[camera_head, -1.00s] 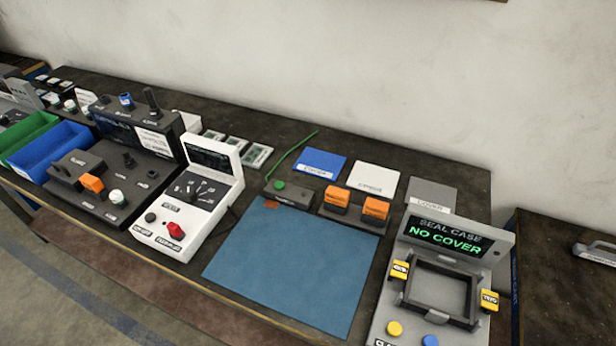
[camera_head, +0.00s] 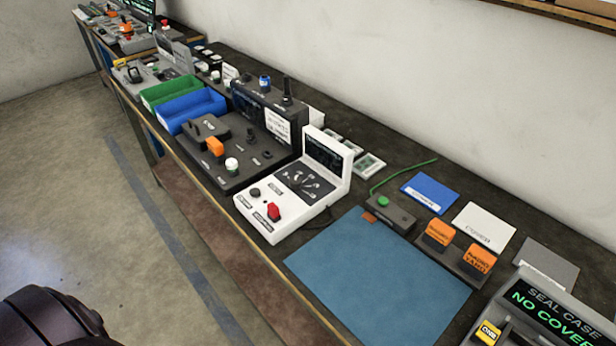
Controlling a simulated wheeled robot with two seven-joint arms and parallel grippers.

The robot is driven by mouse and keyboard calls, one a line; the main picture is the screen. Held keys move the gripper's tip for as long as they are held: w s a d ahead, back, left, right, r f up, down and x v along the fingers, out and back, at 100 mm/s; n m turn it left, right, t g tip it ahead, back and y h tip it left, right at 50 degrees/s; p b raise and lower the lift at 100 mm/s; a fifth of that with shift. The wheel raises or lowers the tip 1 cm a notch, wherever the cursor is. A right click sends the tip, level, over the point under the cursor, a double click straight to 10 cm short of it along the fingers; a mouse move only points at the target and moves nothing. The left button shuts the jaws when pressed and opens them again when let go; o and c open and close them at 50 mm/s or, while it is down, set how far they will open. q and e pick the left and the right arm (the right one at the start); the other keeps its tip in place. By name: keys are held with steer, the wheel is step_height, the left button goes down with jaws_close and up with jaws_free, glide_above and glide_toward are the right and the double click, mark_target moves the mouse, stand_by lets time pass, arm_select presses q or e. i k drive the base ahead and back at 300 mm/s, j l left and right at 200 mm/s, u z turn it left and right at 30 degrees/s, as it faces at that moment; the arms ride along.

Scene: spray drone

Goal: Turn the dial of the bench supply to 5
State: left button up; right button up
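A white instrument (camera_head: 290,218) with a dark screen stands on the bench in the middle of the head view. It looks like the bench supply, but its labels are too small to read. Its sloped black panel carries a dial (camera_head: 298,179) with pale marks around it; I cannot tell which mark it points to. A red knob (camera_head: 273,212) and a dark knob (camera_head: 255,192) sit on its front. The screen text is not legible. Neither of my grippers is in view.
A black control console (camera_head: 222,169) with switches stands left of the white instrument. Blue (camera_head: 190,110) and green (camera_head: 165,94) bins lie beyond it. A blue mat (camera_head: 378,283) lies to the right, with a seal case station (camera_head: 552,312) past it. Floor is clear along the bench front.

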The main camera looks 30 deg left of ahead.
mark_target(295, 183)
steer(key=k+j+u, duration=0.1)
steer(key=j+u, duration=0.15)
steer(key=u, duration=0.25)
steer(key=j+u, duration=0.3)
steer(key=u, duration=0.2)
steer(key=j+u, duration=0.3)
steer(key=u, duration=0.2)
